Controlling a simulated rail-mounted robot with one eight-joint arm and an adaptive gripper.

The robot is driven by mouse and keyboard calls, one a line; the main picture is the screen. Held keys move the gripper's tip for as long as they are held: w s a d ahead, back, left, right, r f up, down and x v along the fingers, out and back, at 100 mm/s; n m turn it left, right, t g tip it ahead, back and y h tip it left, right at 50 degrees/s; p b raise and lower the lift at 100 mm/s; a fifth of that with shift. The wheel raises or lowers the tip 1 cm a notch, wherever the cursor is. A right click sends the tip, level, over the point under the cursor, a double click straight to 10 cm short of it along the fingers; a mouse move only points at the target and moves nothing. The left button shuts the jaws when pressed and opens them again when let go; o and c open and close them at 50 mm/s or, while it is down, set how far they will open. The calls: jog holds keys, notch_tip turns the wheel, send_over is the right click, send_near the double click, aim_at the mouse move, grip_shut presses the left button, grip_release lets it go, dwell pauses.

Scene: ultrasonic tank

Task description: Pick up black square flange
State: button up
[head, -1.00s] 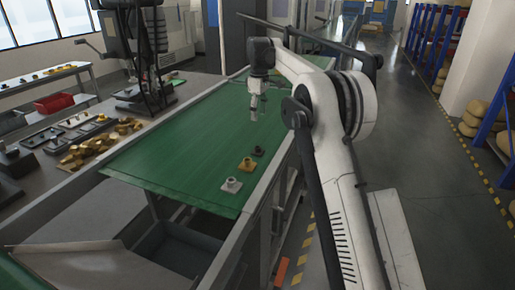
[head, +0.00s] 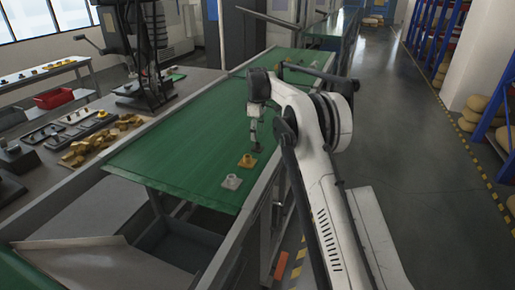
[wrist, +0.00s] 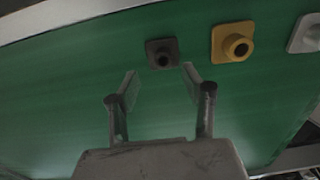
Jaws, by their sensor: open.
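The black square flange (wrist: 154,45) lies on the green conveyor belt, with its round hub facing up. In the wrist view it sits just beyond the gap between my fingertips, near the middle line. My gripper (wrist: 160,77) is open and empty, its two fingers spread on either side of that gap. In the head view my gripper (head: 256,146) hangs pointing down over the belt at the flange's place and largely hides it. Fingertip height above the belt is hard to tell.
A yellow square flange (head: 247,161) and a grey one (head: 231,182) lie in a row nearby on the green belt (head: 180,165). Metal rails edge the belt. A side table at left holds several brass parts (head: 85,148). The belt left of the flanges is clear.

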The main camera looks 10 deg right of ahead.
aim_at(258, 143)
jog(key=shift+s+f+p, duration=0.2)
jog(key=shift+f+p, duration=0.1)
jog(key=shift+f, duration=1.05)
jog(key=shift+s+f+p, duration=0.15)
jog(key=shift+f+p, duration=0.1)
jog(key=shift+f, duration=1.05)
grip_shut()
